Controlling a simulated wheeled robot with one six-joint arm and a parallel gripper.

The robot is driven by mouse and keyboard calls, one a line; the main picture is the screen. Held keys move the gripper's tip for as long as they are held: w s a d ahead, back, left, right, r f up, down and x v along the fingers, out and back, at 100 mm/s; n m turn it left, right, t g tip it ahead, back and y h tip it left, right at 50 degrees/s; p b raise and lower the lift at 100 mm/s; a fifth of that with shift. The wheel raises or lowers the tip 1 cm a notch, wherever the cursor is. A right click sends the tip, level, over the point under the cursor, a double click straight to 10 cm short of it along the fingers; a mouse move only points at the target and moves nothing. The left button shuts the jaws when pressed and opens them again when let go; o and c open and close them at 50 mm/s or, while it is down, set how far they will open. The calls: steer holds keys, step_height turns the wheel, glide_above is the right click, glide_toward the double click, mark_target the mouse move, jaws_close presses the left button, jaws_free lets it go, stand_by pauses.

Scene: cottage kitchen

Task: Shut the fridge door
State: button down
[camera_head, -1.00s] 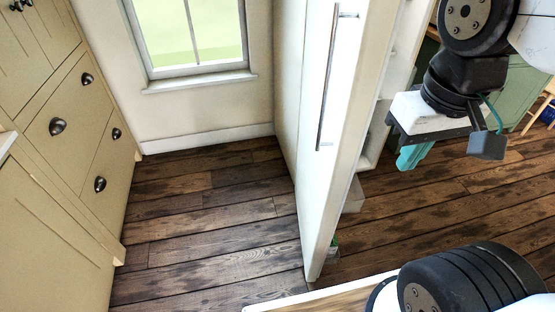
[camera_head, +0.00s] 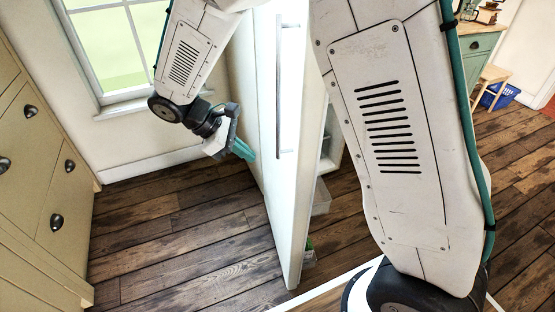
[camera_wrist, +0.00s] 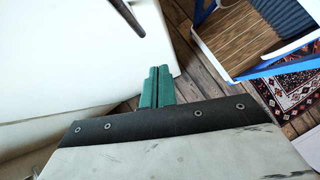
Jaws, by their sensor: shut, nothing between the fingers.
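The white fridge door (camera_head: 262,105) stands open in the middle of the head view, with its long metal handle (camera_head: 279,90) on the face towards the left. Part of the shelved inside shows behind its right edge, and my arm hides the rest. My gripper (camera_head: 246,151) is on the left of the door, by the handle-side face and lower than the handle's middle. Its teal fingers are shut and empty. In the wrist view the fingers (camera_wrist: 157,87) overlap the edge of the white door (camera_wrist: 70,60); I cannot tell whether they touch it. The handle (camera_wrist: 126,14) shows at the top.
Cream drawers (camera_head: 35,170) line the left side, and a window (camera_head: 112,50) is in the back wall. The wooden floor (camera_head: 180,240) between drawers and door is clear. A blue basket (camera_head: 500,96) and wooden stool (camera_head: 488,80) stand far right. A patterned rug shows in the wrist view (camera_wrist: 285,90).

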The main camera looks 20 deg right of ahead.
steer(key=w+a+f+n+h, duration=0.1)
steer(key=w+f+n, duration=0.1)
steer(key=w, duration=0.2)
steer(key=n+t, duration=0.1)
glide_toward(288, 165)
steer(key=x, duration=0.5)
steer(key=shift+w+a+f, duration=0.2)
steer(key=shift+a+f, duration=0.05)
steer(key=shift+f, duration=0.25)
steer(key=shift+s+d, duration=0.1)
steer(key=shift+d, duration=0.4)
steer(key=shift+d, duration=0.15)
